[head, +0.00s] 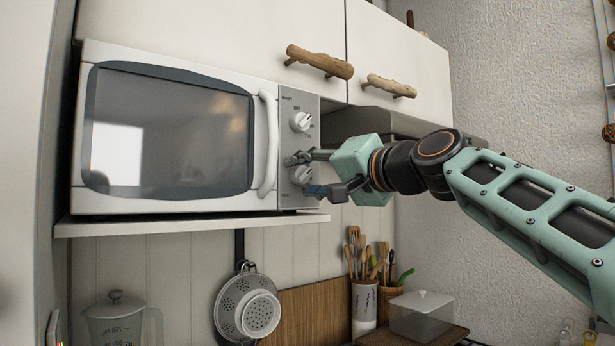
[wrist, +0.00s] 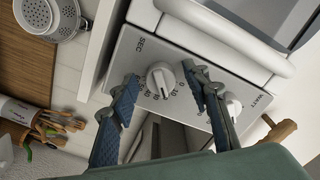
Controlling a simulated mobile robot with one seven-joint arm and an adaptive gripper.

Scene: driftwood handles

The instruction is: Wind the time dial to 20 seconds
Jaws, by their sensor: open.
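The time dial (wrist: 160,78) is a round white knob with a raised grip bar on the grey panel, with "SEC" and small numbers around it. In the head view the time dial (head: 303,175) is the lower of two knobs, partly hidden by my fingers. My gripper (wrist: 160,76) is open, with one finger on each side of the dial. In the wrist view a gap shows between each finger and the knob. I cannot read the dial's setting with certainty. The microwave (head: 180,200) is white, with its door shut.
The upper "WATT" knob (head: 301,122) sits just above my gripper and also shows beside a finger in the wrist view (wrist: 232,106). The white door handle (head: 268,145) is close by at left. Cupboards with driftwood handles (head: 320,62) hang above. The shelf (head: 200,224) runs below.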

